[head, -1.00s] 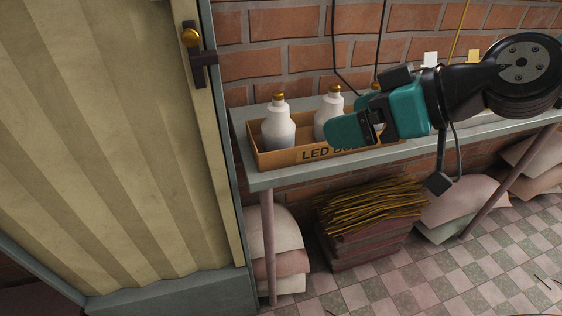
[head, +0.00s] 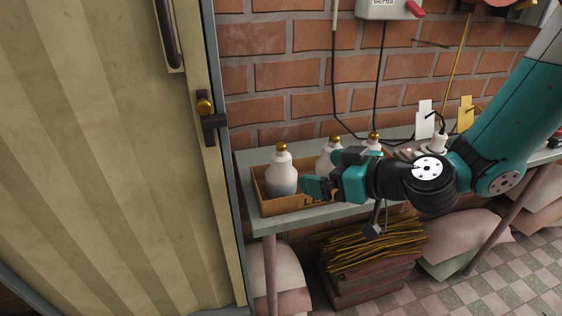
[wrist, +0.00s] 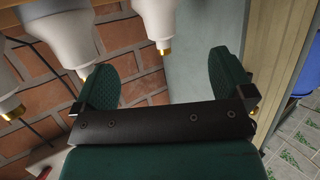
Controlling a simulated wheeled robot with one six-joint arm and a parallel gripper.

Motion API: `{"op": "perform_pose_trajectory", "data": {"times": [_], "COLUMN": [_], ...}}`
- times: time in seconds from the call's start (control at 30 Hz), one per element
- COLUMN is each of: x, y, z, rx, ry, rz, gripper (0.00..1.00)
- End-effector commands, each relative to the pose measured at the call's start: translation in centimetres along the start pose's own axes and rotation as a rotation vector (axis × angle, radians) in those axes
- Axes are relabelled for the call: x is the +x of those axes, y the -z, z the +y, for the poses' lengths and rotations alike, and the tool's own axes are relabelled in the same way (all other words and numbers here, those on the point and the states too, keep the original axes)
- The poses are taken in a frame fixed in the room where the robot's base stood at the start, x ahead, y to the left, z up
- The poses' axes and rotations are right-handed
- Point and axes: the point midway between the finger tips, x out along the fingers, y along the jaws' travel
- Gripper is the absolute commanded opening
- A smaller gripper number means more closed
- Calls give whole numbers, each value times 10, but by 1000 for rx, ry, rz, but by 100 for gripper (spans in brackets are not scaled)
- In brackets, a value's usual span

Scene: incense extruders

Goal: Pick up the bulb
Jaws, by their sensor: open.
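Several white bulbs with brass tips stand upright in a cardboard box (head: 284,205) with LED lettering on the bench. The left bulb (head: 282,173) is clear of my gripper's arm; the middle bulb (head: 328,156) and a third bulb (head: 373,141) are partly hidden behind my gripper. My gripper (head: 331,172) is open and empty, reaching over the box's front from the right. In the wrist view the scene looks inverted. One bulb (wrist: 165,18) shows between the open fingers (wrist: 163,84), apart from both; a second bulb (wrist: 66,35) is left of it.
The box stands on a narrow grey bench (head: 250,178) against a brick wall. A tall cream door (head: 100,160) with a dark latch is close on the left. Sticks and sacks (head: 372,243) lie below.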

Motion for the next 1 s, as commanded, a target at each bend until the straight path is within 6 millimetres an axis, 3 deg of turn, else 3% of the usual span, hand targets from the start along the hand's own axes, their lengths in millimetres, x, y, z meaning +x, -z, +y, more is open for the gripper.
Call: {"op": "perform_pose_trajectory", "data": {"times": [0.1, 0.3, 0.47, 0.8, 1.0], "x": [29, 60, 71, 116, 119], "y": [3, 2, 2, 1, 0], "z": [-2, -1, -1, 1, 1], "rx": [-7, -5, -5, -5, -4], "ry": [8, 4, 4, 3, 2], "rz": [1, 3, 3, 3, 4], "gripper": [99, 99, 99, 99, 99]}}
